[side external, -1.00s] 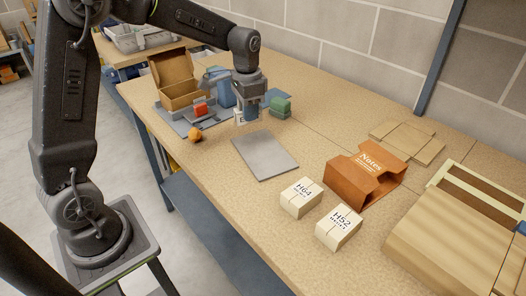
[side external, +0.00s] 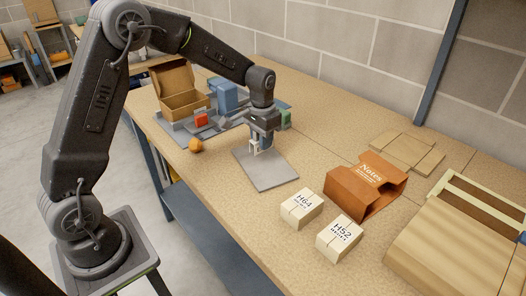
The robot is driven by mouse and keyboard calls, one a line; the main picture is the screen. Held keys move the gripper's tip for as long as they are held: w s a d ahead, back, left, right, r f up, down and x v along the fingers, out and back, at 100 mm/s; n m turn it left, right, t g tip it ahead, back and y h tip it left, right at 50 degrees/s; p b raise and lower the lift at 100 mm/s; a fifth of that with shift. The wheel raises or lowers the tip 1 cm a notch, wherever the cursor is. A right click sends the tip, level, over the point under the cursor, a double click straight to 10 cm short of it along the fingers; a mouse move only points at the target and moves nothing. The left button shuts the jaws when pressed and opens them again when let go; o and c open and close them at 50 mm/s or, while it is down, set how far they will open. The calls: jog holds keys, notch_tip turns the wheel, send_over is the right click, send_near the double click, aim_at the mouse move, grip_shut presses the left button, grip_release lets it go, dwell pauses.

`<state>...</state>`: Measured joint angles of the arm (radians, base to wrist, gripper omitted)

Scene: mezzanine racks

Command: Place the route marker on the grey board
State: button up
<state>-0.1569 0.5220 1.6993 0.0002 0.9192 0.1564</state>
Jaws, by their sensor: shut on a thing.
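The grey board (side external: 275,178) lies flat on the wooden bench in the middle of the side external view. My gripper (side external: 259,151) points down over the far part of the board. It is shut on a small pale piece, which I take to be the route marker (side external: 254,147). The fingers hide most of this piece. I cannot tell whether its lower end touches the board or is just above it.
Two cream boxes, H64 (side external: 303,207) and H52 (side external: 339,236), stand in front of the board. An orange-brown Notes box (side external: 366,188) is to the right.

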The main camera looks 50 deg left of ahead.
aim_at(263, 162)
jog(key=shift+w+d+f, duration=0.1)
jog(key=shift+d+f, duration=0.05)
jog(key=shift+f, duration=2)
jog(key=shift+f, duration=0.1)
jog(key=o, duration=0.9)
